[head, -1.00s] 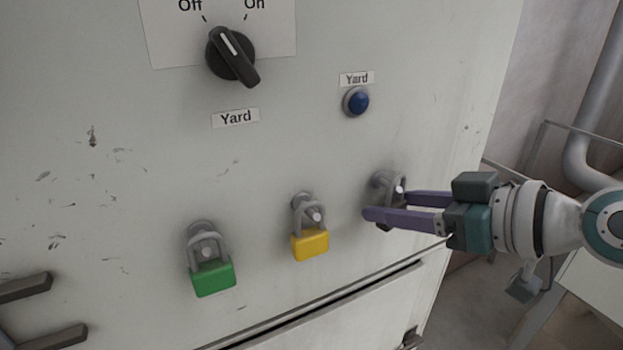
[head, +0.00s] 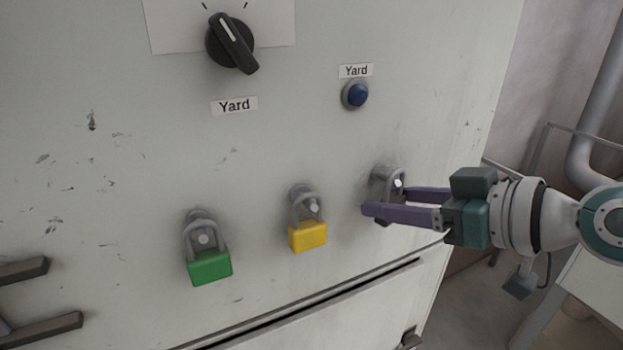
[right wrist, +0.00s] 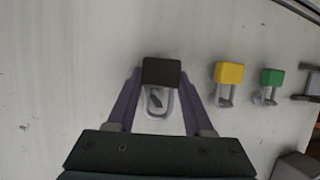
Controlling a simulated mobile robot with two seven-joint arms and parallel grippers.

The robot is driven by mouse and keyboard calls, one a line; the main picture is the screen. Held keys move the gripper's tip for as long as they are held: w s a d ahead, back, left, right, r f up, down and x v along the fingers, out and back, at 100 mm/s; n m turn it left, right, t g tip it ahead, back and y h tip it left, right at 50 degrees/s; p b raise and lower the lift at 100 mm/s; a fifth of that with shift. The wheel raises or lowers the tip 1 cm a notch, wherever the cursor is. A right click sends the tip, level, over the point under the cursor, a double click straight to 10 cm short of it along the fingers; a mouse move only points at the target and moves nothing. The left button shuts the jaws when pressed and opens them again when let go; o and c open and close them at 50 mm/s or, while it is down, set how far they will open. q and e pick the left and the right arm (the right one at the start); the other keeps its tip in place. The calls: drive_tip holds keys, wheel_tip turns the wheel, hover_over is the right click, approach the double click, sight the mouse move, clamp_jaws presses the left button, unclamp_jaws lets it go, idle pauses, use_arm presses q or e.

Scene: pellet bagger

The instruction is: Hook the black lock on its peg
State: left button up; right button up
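The black lock (right wrist: 161,71) is at the right end of a row of locks on the pale panel. Its grey shackle (head: 386,181) loops around a peg (head: 398,183). My right gripper (head: 384,200) has its purple fingers on either side of the black lock, and seems closed on its body. In the head view the near finger hides most of that body. In the right wrist view the fingers (right wrist: 161,80) flank it closely.
A yellow lock (head: 308,237) and a green lock (head: 210,267) hang on pegs to the left. A slot edge (head: 300,308) runs below the locks.

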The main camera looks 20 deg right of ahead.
drive_tip(key=shift+o, duration=1.4)
drive_tip(key=shift+s+d+f, duration=0.1)
drive_tip(key=shift+s+f, duration=0.15)
drive_tip(key=shift+f, duration=0.55)
drive_tip(key=shift+o, duration=0.5)
drive_tip(key=shift+r, duration=0.15)
use_arm(q)
drive_tip(key=shift+w+a+r, duration=0.1)
drive_tip(key=shift+w+r, duration=0.15)
drive_tip(key=shift+w, duration=0.35)
use_arm(e)
drive_tip(key=r+v, duration=0.1)
drive_tip(key=v, duration=0.9)
drive_tip(key=shift+w, duration=0.25)
drive_tip(key=s+a+f+m+g+h+p, duration=0.2)
drive_tip(key=s+a+g+h+p, duration=0.2)
drive_tip(key=s+a+g+p, duration=0.7)
use_arm(q)
wheel_tip(320, 180, up, 44)
drive_tip(key=p, duration=3.3)
use_arm(e)
wheel_tip(320, 180, up, 37)
drive_tip(key=s+d+t, duration=0.1)
drive_tip(key=s, duration=0.1)
drive_tip(key=shift+d+t, duration=0.2)
drive_tip(key=shift+t, duration=0.2)
